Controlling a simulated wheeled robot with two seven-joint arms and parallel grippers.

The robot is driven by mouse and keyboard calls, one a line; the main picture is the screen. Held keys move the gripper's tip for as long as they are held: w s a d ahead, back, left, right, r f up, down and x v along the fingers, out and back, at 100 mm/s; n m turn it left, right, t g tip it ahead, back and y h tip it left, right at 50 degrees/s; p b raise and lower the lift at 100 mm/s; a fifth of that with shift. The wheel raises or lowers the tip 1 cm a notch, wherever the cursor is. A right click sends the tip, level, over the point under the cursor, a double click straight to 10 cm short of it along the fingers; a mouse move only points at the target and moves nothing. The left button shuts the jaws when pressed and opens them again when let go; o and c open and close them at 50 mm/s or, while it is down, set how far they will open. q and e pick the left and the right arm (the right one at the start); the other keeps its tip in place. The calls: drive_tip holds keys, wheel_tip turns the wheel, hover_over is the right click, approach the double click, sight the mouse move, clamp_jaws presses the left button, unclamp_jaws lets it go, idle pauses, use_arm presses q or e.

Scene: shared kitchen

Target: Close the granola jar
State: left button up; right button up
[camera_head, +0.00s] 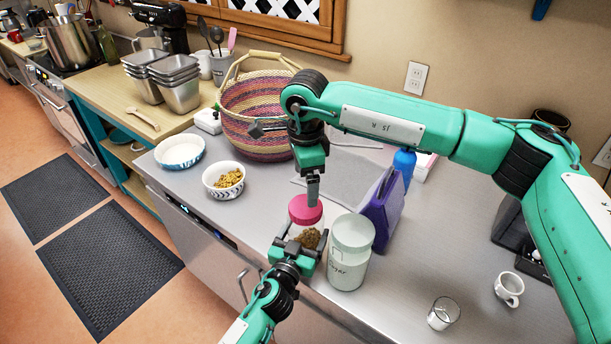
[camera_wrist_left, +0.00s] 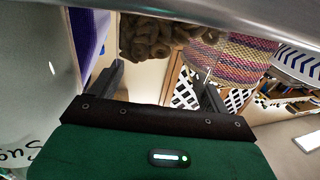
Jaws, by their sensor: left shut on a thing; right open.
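The granola jar (camera_head: 308,238) is clear with brown granola inside and stands upright near the counter's front edge. Its pink lid (camera_head: 300,212) is at the top of the jar; I cannot tell if it is fully seated. My left gripper (camera_head: 303,247) is shut around the jar's lower part from the front. In the left wrist view the granola (camera_wrist_left: 155,38) shows at the top, between the two fingers. My right gripper (camera_head: 313,195) points down at the lid from above. It is open, and its fingertips are at the lid's top; one finger hides the other.
A pale sugar canister (camera_head: 350,252) stands close to the jar's right, with a purple box (camera_head: 382,210) behind it. A bowl of granola (camera_head: 224,181), a white dish (camera_head: 180,152) and a striped basket (camera_head: 258,112) are left. A glass (camera_head: 443,313) and cup (camera_head: 509,289) stand right.

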sight(305, 206)
drive_tip(key=n, duration=0.3)
drive_tip(key=shift+r+n, duration=0.1)
drive_tip(key=shift+n, duration=0.2)
drive_tip(key=shift+f, duration=4.05)
drive_tip(key=shift+c, duration=0.4)
drive_tip(key=c, duration=0.9)
drive_tip(key=m, duration=0.8)
drive_tip(key=o, duration=1.1)
